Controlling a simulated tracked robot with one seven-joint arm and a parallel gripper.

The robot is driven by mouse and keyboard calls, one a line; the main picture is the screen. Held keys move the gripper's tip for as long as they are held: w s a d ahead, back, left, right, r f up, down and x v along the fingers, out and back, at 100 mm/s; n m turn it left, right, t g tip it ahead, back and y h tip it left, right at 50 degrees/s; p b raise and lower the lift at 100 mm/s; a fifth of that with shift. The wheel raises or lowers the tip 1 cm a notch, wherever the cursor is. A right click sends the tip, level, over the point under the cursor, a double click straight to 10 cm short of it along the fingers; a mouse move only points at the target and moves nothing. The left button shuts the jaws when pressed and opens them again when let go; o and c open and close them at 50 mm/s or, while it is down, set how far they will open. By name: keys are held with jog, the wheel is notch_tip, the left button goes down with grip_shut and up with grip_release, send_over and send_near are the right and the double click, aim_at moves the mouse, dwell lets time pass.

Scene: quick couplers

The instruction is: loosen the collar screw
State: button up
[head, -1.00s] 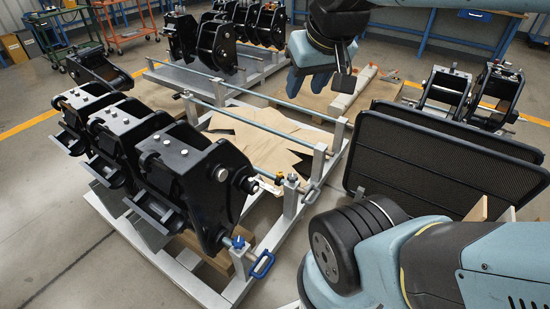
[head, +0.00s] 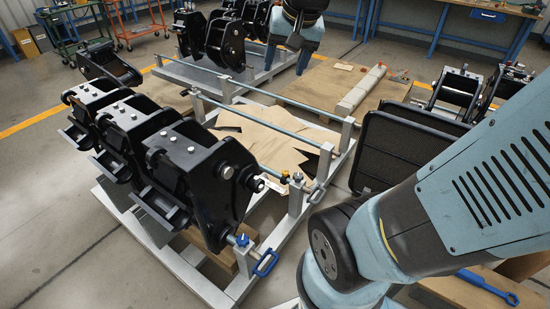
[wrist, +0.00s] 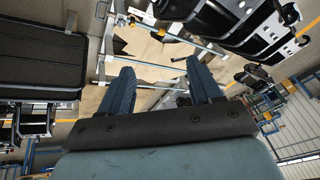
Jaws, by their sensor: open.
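A metal rack holds several black couplers (head: 190,165) threaded on a rod at its left side. At the rod's near end is a collar with a blue-topped screw (head: 241,240), beside a blue handle (head: 264,262). A second, silver-topped collar (head: 297,178) and an orange knob (head: 285,176) sit at another rod end to the right. I cannot tell which screw the task means. My gripper (head: 292,58) is at the top of the head view, partly cut off and far from both collars. In the wrist view its blue fingers (wrist: 160,68) are spread with nothing between them.
Brown cardboard (head: 250,135) lies inside the rack. Black mesh panels (head: 390,150) stand to the right, partly hidden by my arm. More couplers (head: 215,40) sit on a rack at the back. A wooden board with a blue tool (head: 487,287) is at lower right.

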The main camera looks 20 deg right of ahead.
jog(key=w+d+f+m+g, duration=0.1)
jog(key=w+f+m, duration=0.2)
jog(key=w, duration=0.4)
jog(key=w+d+f+m, duration=0.2)
jog(key=w+f, duration=0.2)
jog(key=w, duration=0.4)
jog(key=m+g, duration=0.4)
jog(key=m, duration=1.1)
send_over(285, 172)
notch_tip(285, 172, down, 51)
jog(key=shift+h, duration=0.4)
notch_tip(285, 172, down, 13)
jog(key=shift+r, duration=0.15)
jog(key=c, duration=1.1)
